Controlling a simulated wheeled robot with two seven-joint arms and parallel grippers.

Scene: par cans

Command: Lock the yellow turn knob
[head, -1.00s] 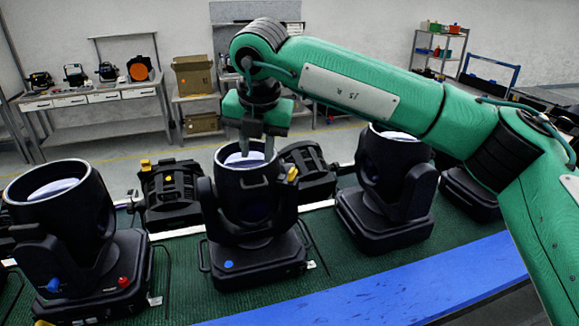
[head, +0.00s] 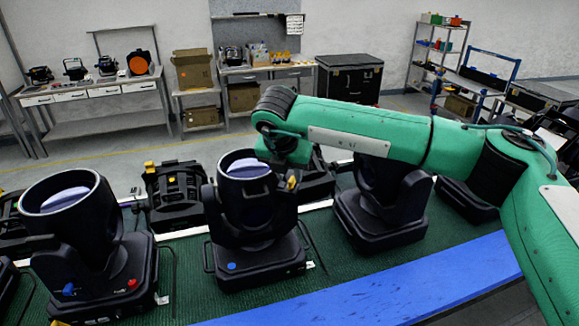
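A yellow turn knob (head: 292,182) sits on the right side of the middle black par can (head: 240,205), near the top of its yoke. My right arm comes in from the right, and its green wrist end hangs over the can's right rim. My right gripper (head: 287,160) is just above the yellow knob, mostly hidden by the wrist. Its fingers cannot be made out, nor whether they touch the knob. My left gripper is not in view.
More par cans stand at left (head: 75,215) and right (head: 385,205) on the green mat (head: 195,265). A black fixture (head: 172,185) with yellow knobs stands behind. A blue strip (head: 400,290) runs along the front. Workbenches and shelves stand far back.

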